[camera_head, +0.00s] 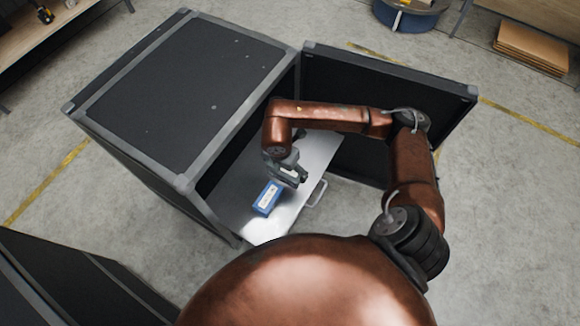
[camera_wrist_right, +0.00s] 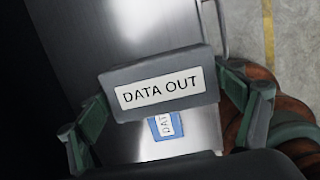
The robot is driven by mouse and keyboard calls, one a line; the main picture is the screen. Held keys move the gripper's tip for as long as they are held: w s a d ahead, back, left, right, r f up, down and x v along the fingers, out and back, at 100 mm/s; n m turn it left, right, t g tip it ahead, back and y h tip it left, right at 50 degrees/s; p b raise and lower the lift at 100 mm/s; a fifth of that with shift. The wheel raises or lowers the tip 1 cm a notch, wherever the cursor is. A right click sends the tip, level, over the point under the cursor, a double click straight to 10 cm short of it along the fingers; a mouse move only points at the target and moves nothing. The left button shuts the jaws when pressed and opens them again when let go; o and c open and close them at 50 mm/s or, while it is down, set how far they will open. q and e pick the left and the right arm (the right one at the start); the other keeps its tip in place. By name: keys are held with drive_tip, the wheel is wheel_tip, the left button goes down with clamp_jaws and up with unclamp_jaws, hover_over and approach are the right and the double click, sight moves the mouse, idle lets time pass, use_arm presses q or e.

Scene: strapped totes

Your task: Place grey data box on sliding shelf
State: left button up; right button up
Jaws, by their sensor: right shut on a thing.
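The grey data box (camera_wrist_right: 163,76) is between the fingers of my right gripper (camera_head: 287,170), its white "DATA OUT" label facing the wrist camera. The gripper is shut on it, with a finger at each side in the right wrist view. In the head view the box is mostly hidden by the gripper. The silver sliding shelf (camera_head: 243,190) is pulled out of the black case, and the box is over it. Whether the box touches the shelf I cannot tell. My left gripper is not in view.
A blue box (camera_head: 267,198) with a white label lies on the shelf close to my right gripper; it also shows in the right wrist view (camera_wrist_right: 154,129). The case's open door (camera_head: 440,90) stands behind my right arm. The shelf has a front handle (camera_head: 317,193).

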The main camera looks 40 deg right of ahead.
drive_tip(key=w+d+f, duration=0.1)
drive_tip(key=f, duration=0.1)
drive_tip(key=w+d+f+b, duration=0.1)
drive_tip(key=d+f, duration=0.1)
drive_tip(key=w+d+f+b, duration=0.1)
drive_tip(key=d+f, duration=0.1)
drive_tip(key=shift+w, duration=0.25)
drive_tip(key=shift+w+d+f+b, duration=0.15)
drive_tip(key=shift+f+b, duration=0.1)
drive_tip(key=shift+f, duration=0.35)
drive_tip(key=shift+s+d+f+b, duration=0.1)
drive_tip(key=shift+f+b, duration=0.15)
drive_tip(key=shift+f, duration=0.35)
drive_tip(key=shift+w+f, duration=0.1)
drive_tip(key=shift+f, duration=0.6)
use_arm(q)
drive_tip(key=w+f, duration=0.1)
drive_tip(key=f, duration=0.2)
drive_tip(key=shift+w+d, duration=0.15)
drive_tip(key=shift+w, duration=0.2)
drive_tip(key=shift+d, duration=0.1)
use_arm(e)
drive_tip(key=o, duration=1.6)
drive_tip(key=shift+f, duration=0.1)
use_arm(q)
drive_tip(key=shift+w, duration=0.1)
